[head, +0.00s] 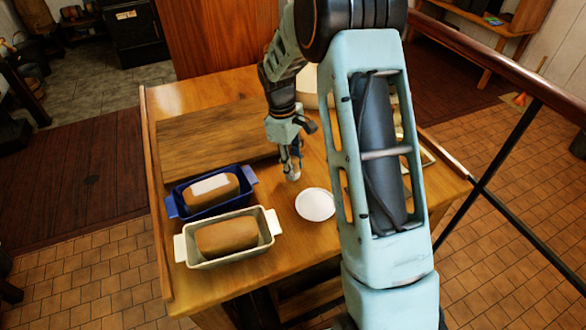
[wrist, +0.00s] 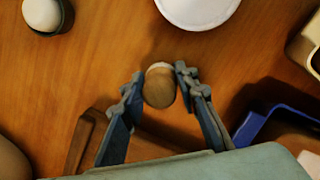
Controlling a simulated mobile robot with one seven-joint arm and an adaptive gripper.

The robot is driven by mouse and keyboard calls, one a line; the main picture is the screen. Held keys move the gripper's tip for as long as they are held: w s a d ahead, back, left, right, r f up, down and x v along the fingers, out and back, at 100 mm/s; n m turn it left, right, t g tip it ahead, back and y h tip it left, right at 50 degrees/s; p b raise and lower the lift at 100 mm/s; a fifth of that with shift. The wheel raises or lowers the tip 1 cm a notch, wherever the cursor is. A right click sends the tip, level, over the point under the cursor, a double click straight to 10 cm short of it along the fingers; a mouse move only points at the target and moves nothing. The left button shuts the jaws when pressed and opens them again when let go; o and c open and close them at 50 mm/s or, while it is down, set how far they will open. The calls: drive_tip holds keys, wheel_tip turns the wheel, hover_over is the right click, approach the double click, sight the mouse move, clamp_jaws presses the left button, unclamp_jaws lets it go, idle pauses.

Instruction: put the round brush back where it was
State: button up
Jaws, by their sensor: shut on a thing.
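The round brush (wrist: 160,88) has a round wooden top with a pale rim and sits between the fingertips of my gripper (wrist: 160,85) in the wrist view. My gripper (head: 291,165) is shut on it, over the wooden table (head: 180,277). In the head view only a small pale part of the brush (head: 293,177) shows below the fingers. I cannot tell whether the brush touches the table. A white round dish (head: 315,204) lies just to the right and nearer; it also shows at the top of the wrist view (wrist: 198,8).
A blue loaf pan (head: 175,208) and a cream loaf pan (head: 184,250), each with a loaf, stand at left. A wooden board (head: 190,140) lies behind. A pale bowl (head: 308,87) is partly hidden by my arm. An egg in a dark cup (wrist: 42,14) shows in the wrist view.

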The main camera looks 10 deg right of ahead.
drive_tip(key=shift+a+f, duration=0.1)
drive_tip(key=shift+f, duration=0.75)
drive_tip(key=shift+f, duration=0.1)
drive_tip(key=o, duration=1)
drive_tip(key=r, duration=0.4)
drive_tip(key=a+r, duration=0.1)
drive_tip(key=r, duration=0.3)
drive_tip(key=w+r, duration=0.1)
drive_tip(key=r, duration=0.3)
drive_tip(key=shift+a, duration=0.25)
